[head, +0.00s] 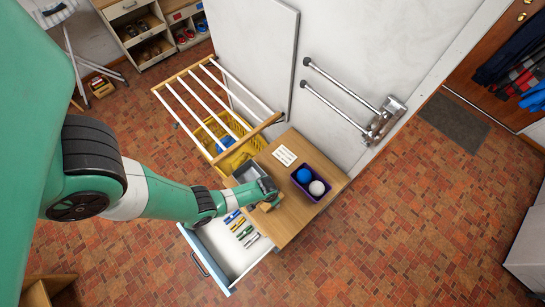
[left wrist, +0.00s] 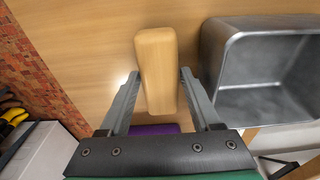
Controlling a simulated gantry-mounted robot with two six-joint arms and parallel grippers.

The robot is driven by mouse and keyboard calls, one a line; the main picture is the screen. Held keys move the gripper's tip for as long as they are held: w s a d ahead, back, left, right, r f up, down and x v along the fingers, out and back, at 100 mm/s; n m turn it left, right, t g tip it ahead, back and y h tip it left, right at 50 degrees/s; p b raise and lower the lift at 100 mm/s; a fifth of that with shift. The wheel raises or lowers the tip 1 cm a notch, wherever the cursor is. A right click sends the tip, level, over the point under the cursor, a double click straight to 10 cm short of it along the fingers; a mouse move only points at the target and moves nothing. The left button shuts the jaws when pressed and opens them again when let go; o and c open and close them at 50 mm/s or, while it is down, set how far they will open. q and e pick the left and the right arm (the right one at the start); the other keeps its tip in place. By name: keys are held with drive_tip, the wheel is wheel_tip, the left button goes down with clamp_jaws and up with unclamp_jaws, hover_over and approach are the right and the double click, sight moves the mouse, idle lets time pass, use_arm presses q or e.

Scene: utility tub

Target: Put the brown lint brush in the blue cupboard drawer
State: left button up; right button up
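The brown lint brush (left wrist: 157,62) shows as a pale wooden block in the left wrist view. It sits between the fingertips of my left gripper (left wrist: 160,78), with a finger close against each side. In the head view, my left gripper (head: 264,196) is over the front part of the cupboard's wooden top, with the brush (head: 268,206) at its tip. The underside of the brush is hidden. The blue cupboard drawer (head: 193,263) is pulled open below and left of the gripper. Its white inside holds several small coloured items. My right gripper is not in view.
A grey metal tin (head: 249,172) stands beside the gripper and shows large in the wrist view (left wrist: 265,75). A purple box (head: 321,196) with a blue and a white ball stands to the right. A yellow basket (head: 240,155) and drying rack (head: 197,88) are behind.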

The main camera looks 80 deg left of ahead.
use_arm(q)
clamp_jaws()
drive_tip(key=shift+r, duration=0.1)
